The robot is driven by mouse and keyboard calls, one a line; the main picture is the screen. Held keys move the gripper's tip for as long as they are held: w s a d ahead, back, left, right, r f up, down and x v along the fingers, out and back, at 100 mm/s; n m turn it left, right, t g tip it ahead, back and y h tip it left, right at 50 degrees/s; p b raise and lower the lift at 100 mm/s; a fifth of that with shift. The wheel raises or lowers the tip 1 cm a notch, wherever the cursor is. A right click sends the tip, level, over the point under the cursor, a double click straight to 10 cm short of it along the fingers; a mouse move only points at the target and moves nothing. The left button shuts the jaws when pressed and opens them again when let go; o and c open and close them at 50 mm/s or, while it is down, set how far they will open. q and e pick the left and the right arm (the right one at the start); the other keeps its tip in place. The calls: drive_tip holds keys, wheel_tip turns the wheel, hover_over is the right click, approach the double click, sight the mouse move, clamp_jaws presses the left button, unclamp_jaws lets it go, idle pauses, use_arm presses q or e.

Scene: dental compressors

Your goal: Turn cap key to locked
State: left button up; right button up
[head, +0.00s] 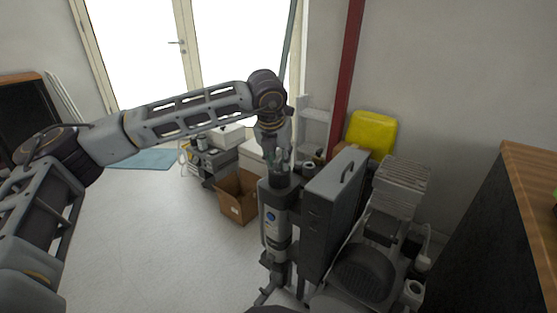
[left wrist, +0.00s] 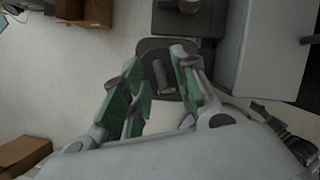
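In the head view my left arm reaches across, and its gripper (head: 277,158) points down at the dark cap (head: 278,181) on top of the grey upright cylinder (head: 277,228). In the left wrist view the dark cap (left wrist: 150,48) lies under the gripper (left wrist: 163,72). The small grey cap key (left wrist: 162,79) stands up from the cap, between the two green-padded fingers. The fingers are spread, with gaps beside the key. I cannot tell the key's lock state from any marking. My right gripper is in neither view.
A dark upright cabinet with a handle (head: 333,215) stands right beside the cylinder. A compressor motor (head: 366,272) is further right. A cardboard box (head: 238,196) sits on the floor behind left. A wooden-topped counter (head: 533,185) is at far right. Floor at left is clear.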

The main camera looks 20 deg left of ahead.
use_arm(q)
clamp_jaws()
